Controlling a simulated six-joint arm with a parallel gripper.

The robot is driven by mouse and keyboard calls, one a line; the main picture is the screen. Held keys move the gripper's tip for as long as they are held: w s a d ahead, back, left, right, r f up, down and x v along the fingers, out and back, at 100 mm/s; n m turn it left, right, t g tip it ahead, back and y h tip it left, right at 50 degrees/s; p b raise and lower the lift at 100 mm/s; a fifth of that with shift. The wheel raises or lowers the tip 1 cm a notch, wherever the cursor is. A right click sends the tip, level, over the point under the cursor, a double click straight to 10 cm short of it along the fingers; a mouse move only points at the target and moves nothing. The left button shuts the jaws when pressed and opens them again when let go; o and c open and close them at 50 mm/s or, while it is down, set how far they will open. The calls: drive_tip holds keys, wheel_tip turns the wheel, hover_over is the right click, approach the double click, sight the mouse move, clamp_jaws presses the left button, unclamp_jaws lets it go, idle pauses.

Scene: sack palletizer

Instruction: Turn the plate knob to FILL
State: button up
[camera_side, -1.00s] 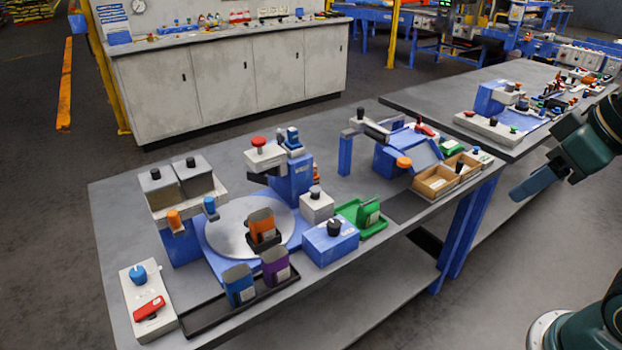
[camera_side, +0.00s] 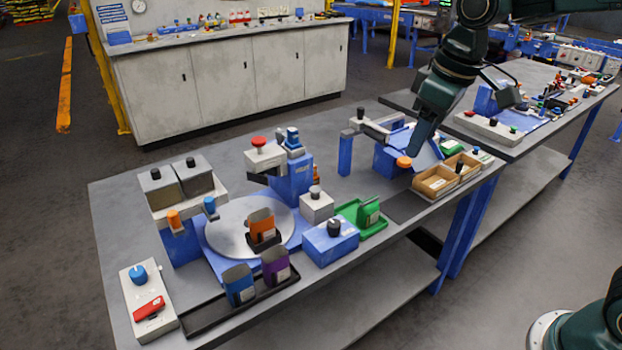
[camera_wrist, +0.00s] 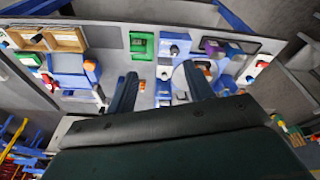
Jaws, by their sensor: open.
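A round grey plate (camera_side: 222,228) lies on a blue base on the table. A blue box with a black knob (camera_side: 334,226) stands just right of it; the box also shows in the wrist view (camera_wrist: 176,42). A white panel at the table's left end has a blue knob (camera_side: 138,273) and a red lever (camera_side: 149,308). No FILL mark is legible, and I cannot tell which knob is the plate knob. My gripper (camera_side: 412,152) is over the table's right part, apart from both knobs. In the wrist view its fingers (camera_wrist: 159,70) are open and empty.
An orange cup (camera_side: 262,223) stands on the plate. Blue and purple cups (camera_side: 275,264) stand in a black tray in front. A green tray (camera_side: 374,225) is right of the blue box. A blue machine with a red-topped head (camera_side: 290,180) rises behind the plate.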

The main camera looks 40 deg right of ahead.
drive_tip(key=w+a+f+n+g, duration=0.1)
drive_tip(key=w+a+f+n, duration=0.15)
drive_tip(key=w+f, duration=0.4)
drive_tip(key=g, duration=0.2)
hover_over(334, 222)
wheel_tip(334, 222, down, 5)
drive_tip(key=shift+a+n, duration=0.1)
drive_tip(key=shift+n, duration=0.25)
drive_tip(key=shift+f, duration=0.1)
drive_tip(key=shift+f, duration=6.8)
drive_tip(key=c, duration=1)
